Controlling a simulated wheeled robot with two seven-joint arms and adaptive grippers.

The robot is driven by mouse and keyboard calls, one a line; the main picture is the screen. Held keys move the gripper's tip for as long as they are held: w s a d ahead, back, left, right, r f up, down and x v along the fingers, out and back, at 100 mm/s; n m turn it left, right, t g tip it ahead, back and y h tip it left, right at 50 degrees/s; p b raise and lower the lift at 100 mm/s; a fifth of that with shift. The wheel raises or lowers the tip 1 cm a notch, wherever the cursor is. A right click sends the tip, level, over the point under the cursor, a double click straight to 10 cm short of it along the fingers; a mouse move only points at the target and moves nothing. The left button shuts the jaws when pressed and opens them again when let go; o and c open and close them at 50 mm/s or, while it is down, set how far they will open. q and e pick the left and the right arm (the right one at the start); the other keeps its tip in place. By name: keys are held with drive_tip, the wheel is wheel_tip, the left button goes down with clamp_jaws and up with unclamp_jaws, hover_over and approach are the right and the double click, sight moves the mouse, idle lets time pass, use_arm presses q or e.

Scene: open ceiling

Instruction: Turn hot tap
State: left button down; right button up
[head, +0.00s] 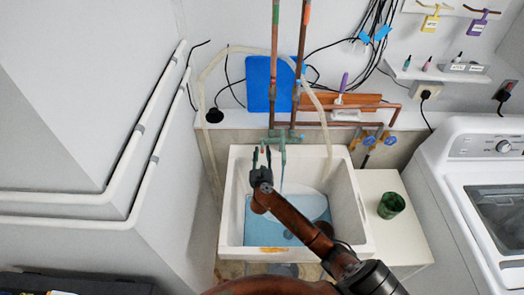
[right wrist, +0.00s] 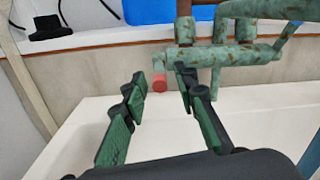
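The tap (head: 281,137) is a green, corroded fitting at the back of the white sink (head: 231,205). It also shows in the right wrist view (right wrist: 235,52). A small round red knob (right wrist: 159,82), which looks like the hot handle, sticks out at the tap's left end. My right gripper (head: 262,155) reaches over the sink towards the tap; its fingers are apart and empty. In the right wrist view the gripper (right wrist: 160,82) has the red knob showing between its fingertips, seemingly just beyond them. Contact cannot be told. My left gripper is not in view.
Blue water (head: 312,207) lies in the sink. Copper pipes (head: 301,60) rise above the tap before a blue panel (head: 258,82). A green cup (head: 391,205) stands on the white cabinet (head: 405,245) at right, beside a washing machine (head: 470,190). Blue valves (head: 369,140) sit right of the tap.

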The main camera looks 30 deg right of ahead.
drive_tip(key=shift+x, duration=0.85)
drive_tip(key=shift+c, duration=0.4)
clamp_jaws()
